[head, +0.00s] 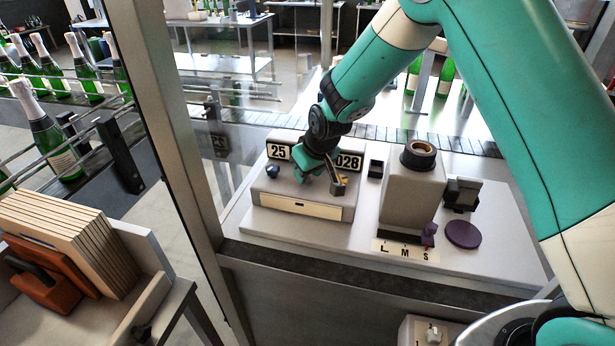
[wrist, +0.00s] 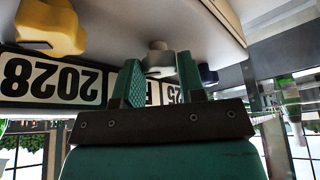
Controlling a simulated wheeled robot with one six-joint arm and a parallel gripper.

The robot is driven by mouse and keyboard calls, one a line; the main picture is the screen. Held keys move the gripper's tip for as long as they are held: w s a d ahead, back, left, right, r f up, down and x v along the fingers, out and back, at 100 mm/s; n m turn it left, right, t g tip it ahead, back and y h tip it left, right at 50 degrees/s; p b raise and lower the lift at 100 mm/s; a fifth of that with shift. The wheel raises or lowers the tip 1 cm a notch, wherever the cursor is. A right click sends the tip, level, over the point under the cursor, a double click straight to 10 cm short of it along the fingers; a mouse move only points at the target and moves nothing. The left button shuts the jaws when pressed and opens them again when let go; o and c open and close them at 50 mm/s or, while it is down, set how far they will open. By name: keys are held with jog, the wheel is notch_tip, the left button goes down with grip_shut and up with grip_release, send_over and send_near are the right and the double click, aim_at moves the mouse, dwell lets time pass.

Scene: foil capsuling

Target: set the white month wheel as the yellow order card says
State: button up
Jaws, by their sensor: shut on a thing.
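The date box (head: 300,190) stands on the bench, with a 25 plate (head: 278,151) and a plate ending in 028 (head: 349,161). In the wrist view the 2028 plate (wrist: 50,82) appears upside down. The white month wheel (wrist: 158,58) sits between my gripper's fingers (wrist: 160,72), and the gripper is shut on it. The fingers hide most of the month plate (wrist: 147,92); only part of a letter shows. In the head view my gripper (head: 335,184) hides the white wheel. I cannot make out a yellow order card in either view.
A blue wheel (head: 273,171) and a yellow wheel (wrist: 52,28) flank the white one closely. A grey capsuling head (head: 412,195), an L M S strip (head: 405,250) and a purple disc (head: 463,234) stand to the right. A metal post (head: 180,120) rises at the left.

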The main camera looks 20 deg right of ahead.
jog(key=shift+d+n+g+y+b, duration=0.1)
jog(key=shift+n+g+y+b, duration=0.25)
jog(key=shift+n, duration=0.85)
jog(key=o, duration=0.9)
jog(key=shift+r, duration=0.15)
jog(key=b+v, duration=0.2)
jog(key=v, duration=0.6)
jog(key=b+v, duration=0.2)
jog(key=v, duration=0.7)
jog(key=shift+s+d, duration=0.15)
jog(key=shift+s, duration=0.1)
